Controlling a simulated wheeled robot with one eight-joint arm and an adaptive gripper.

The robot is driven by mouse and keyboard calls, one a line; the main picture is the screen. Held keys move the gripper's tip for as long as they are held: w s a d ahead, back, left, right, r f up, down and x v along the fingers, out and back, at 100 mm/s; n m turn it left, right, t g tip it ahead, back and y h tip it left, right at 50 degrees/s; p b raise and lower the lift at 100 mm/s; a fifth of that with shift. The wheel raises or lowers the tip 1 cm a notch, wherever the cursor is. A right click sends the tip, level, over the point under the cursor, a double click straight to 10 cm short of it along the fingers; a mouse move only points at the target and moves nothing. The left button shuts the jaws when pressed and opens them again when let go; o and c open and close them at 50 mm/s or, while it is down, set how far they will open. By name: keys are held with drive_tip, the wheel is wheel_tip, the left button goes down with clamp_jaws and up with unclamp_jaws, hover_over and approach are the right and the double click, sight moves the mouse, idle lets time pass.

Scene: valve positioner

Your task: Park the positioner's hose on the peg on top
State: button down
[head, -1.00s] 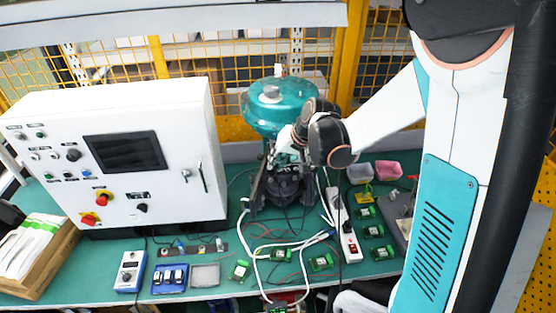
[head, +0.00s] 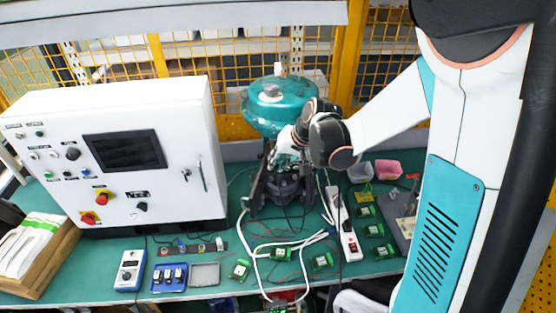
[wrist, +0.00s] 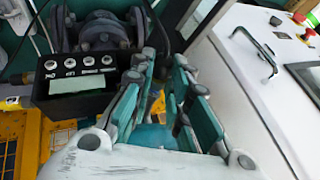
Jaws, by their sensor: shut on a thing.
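The valve with its teal dome-shaped actuator (head: 280,103) stands at the back of the bench in the head view. A small upright fitting (head: 280,69) shows on top of the dome. The positioner, a black box with a row of round ports or buttons (wrist: 80,82), is at the left in the wrist view. My gripper (wrist: 163,62) is beside it, its fingers closed in on a thin dark hose (wrist: 158,38) that passes between or behind the fingertips. The exact grip is hard to make out. In the head view my wrist covers part of the valve and positioner.
A white control cabinet (head: 125,150) stands left of the valve; its handle (wrist: 254,50) is close to my gripper's right side in the wrist view. A power strip (head: 343,222), loose cables and several green boards lie on the bench front. Yellow mesh fencing is behind.

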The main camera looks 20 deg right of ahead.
drive_tip(key=shift+s+a, duration=0.15)
drive_tip(key=shift+s, duration=0.6)
idle(0.6)
drive_tip(key=shift+s+a, duration=0.2)
drive_tip(key=shift+s, duration=0.75)
drive_tip(key=shift+s+a, duration=0.15)
drive_tip(key=shift+s, duration=0.8)
